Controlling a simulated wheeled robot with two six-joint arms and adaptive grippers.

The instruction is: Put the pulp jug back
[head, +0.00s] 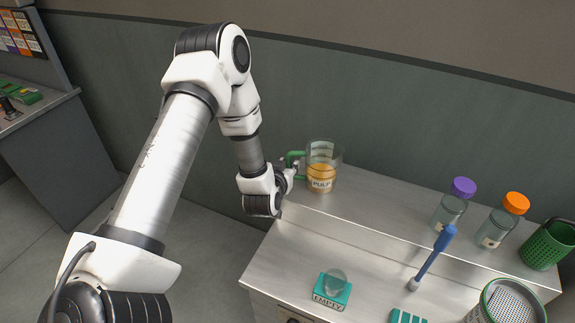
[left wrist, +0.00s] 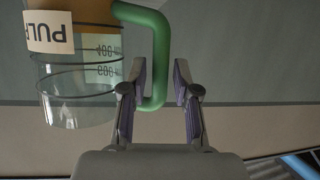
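The pulp jug (head: 323,160) is clear, with a green handle, a white PULP label and orange contents. In the head view it appears to stand upright at the left end of the raised back shelf (head: 385,205). My left gripper (head: 289,170) is at its handle side. In the left wrist view the jug (left wrist: 80,95) appears upside down. There the two fingers of my left gripper (left wrist: 157,85) are apart, on either side of the green handle (left wrist: 161,60); a gap shows beside the right finger. My right gripper is not in view.
A teal EMPTY stand (head: 331,296) with a small clear cup is on the lower counter. A blue-handled brush (head: 432,259), purple-capped bottle (head: 450,208), orange-capped bottle (head: 495,229), green basket (head: 546,246) and strainer (head: 507,303) are to the right.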

